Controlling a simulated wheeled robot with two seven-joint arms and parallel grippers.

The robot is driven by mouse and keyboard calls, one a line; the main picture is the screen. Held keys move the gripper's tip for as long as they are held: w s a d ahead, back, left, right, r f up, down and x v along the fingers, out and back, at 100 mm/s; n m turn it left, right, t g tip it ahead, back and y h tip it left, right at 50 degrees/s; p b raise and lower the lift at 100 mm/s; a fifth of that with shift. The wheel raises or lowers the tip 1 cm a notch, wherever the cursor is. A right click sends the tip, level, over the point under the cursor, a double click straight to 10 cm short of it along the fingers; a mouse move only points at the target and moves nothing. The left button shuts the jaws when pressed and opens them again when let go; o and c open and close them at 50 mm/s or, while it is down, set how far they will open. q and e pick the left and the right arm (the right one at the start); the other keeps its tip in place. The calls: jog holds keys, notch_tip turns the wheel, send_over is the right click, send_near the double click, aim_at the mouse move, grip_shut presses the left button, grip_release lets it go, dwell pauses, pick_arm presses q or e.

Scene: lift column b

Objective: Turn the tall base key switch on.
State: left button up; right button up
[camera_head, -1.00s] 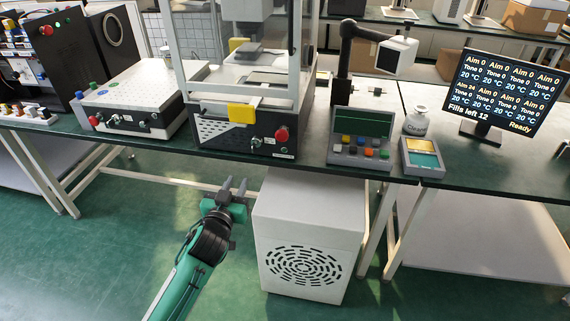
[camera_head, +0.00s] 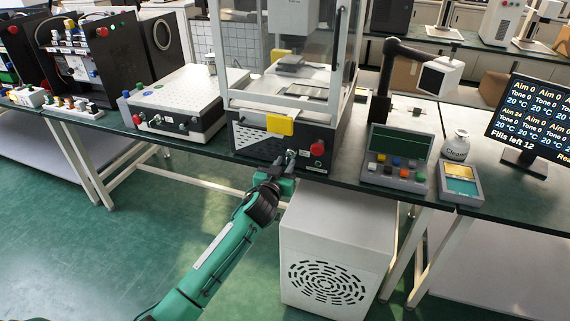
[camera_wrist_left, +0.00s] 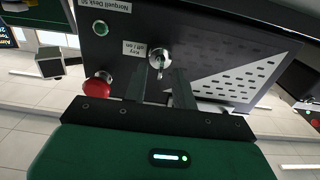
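The tall base (camera_head: 252,140) is the dark front box under the clear-walled machine on the bench. In the left wrist view its panel appears upside down, with a silver key switch (camera_wrist_left: 159,58) beside a label (camera_wrist_left: 145,48) reading "Key off on". A key stands out from the switch. My left gripper (camera_head: 285,158) is at the panel front, left of the red button. In the wrist view its two fingers (camera_wrist_left: 166,75) are apart, with the key just at or beyond the gap between their tips. I cannot tell whether they touch it. The right gripper is out of view.
A red mushroom button (camera_wrist_left: 98,86) and a green button (camera_wrist_left: 100,28) sit on the same panel. A yellow handle (camera_head: 280,124) is above the switch. A white vented cabinet (camera_head: 335,245) stands below the bench. A lower white-topped unit (camera_head: 175,95) is to the left.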

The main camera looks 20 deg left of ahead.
pick_arm(q)
jog(key=shift+w, duration=0.4)
grip_shut()
